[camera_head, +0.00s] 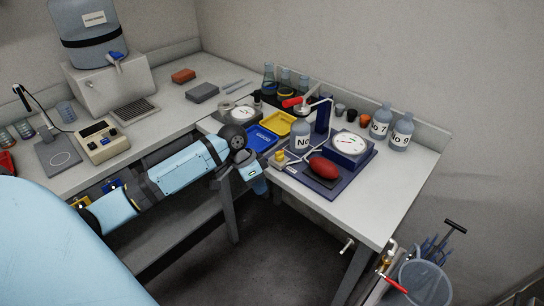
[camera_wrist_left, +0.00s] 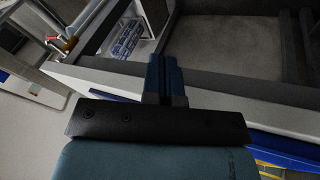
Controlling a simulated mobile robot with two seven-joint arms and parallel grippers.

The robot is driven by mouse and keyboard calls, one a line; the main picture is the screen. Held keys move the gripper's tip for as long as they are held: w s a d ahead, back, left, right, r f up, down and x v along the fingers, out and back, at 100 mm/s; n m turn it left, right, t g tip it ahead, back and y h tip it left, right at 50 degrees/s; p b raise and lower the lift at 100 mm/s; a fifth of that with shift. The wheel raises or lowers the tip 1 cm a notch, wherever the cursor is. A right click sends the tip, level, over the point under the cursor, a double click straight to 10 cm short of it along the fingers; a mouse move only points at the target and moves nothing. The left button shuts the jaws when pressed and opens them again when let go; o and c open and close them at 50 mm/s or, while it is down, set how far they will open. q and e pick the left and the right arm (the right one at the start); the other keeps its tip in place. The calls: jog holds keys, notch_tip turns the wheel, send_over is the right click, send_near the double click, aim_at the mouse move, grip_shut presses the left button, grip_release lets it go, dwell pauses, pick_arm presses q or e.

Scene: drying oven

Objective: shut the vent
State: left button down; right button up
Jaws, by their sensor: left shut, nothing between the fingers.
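I cannot make out an oven or a vent with certainty in either view. My left gripper (camera_head: 258,184) is low beside the front edge of the right-hand bench in the head view, close to the blue tray. It points down and to the right, and its fingers are small there. In the left wrist view its dark blue fingers (camera_wrist_left: 165,80) are together with nothing between them, in front of a pale bench edge. My right gripper is in neither view.
The right bench (camera_head: 385,200) holds a blue-based device (camera_head: 350,146) with a dial, a red lump (camera_head: 324,168), a blue tray (camera_head: 261,139), a yellow tray (camera_head: 278,124) and labelled bottles (camera_head: 401,133). A bucket (camera_head: 424,285) stands at lower right. Floor below is partly open.

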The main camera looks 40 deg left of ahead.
aim_at(279, 155)
pick_arm(q)
jog(key=w+a+r+n+t+h, duration=0.1)
jog(key=w+a+r, duration=0.3)
jog(key=a+r, duration=0.25)
jog(key=w+a+r+h, duration=0.1)
jog(key=w+a+r, duration=0.3)
jog(key=a+r, duration=0.25)
jog(key=x, duration=0.9)
jog(key=shift+w+d+r+b, duration=0.15)
jog(key=shift+w+d+b, duration=0.25)
jog(key=shift+d, duration=0.15)
jog(key=shift+s+d+r, duration=0.1)
jog(key=shift+s+d, duration=0.1)
jog(key=shift+d, duration=0.4)
jog(key=shift+s+d, duration=0.2)
jog(key=shift+d, duration=0.4)
jog(key=shift+s+d+r, duration=0.1)
jog(key=shift+s+d, duration=0.15)
jog(key=shift+d, duration=0.35)
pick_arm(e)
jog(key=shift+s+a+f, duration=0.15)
